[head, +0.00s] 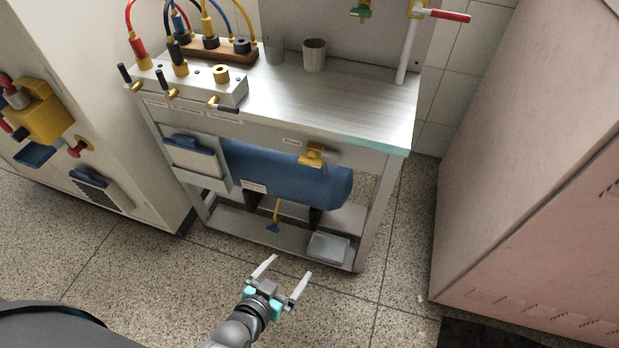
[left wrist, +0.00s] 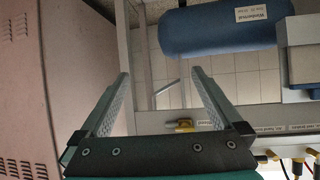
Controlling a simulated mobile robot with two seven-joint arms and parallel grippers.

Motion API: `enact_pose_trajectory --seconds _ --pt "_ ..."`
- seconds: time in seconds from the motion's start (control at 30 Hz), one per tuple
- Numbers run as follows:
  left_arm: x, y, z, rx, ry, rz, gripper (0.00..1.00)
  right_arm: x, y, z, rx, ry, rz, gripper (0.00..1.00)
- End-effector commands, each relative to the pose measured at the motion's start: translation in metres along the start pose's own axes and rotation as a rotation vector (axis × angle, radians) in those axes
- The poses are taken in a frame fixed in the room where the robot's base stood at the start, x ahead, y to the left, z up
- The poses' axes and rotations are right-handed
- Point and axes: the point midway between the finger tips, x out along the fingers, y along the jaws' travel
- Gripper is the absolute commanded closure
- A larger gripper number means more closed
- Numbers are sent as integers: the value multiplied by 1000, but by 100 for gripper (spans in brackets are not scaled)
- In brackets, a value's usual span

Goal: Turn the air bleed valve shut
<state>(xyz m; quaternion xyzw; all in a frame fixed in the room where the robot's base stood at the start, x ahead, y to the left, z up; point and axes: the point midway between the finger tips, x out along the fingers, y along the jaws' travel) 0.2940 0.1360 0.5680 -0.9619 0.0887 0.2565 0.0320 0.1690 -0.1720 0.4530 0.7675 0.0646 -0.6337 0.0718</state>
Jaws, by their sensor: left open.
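A yellow valve (head: 313,155) sits on the bench's front rail, right of a small white label; it also shows in the left wrist view (left wrist: 181,126). Below the blue tank (head: 300,178) hangs another yellow valve stem with a blue handle (head: 273,228). The label writing is too small to tell which is the air bleed valve. My left gripper (head: 290,266) is open and empty, apart from both, in front of and below the bench. In the left wrist view its fingers (left wrist: 160,82) point toward the bench, and the tank shows above them. My right gripper is out of view.
The metal bench (head: 345,100) carries a manifold (head: 200,88) with several small valves and two cups. A tray (head: 328,247) lies on its lower shelf. A cabinet (head: 530,170) stands right, another unit (head: 100,60) left. The floor before the bench is free.

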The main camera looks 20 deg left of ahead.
Motion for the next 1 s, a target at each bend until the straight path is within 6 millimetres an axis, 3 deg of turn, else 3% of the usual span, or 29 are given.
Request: enact_pose_trajectory --seconds 0.1,0.2,0.3,0.43,0.57,1.0 --pt "-3 -6 -58 -16 233 -47 0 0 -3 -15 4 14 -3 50" --pt "-15 -13 -98 -32 374 -90 0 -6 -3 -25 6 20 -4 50" --pt "-26 -19 -123 -45 464 -123 0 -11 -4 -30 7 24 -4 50" --pt "-32 -24 -138 -54 517 -145 0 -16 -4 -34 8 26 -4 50" --pt "-25 -26 -146 -55 526 -150 0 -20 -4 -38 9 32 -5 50" --pt "42 -38 -183 -56 525 -148 0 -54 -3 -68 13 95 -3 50"
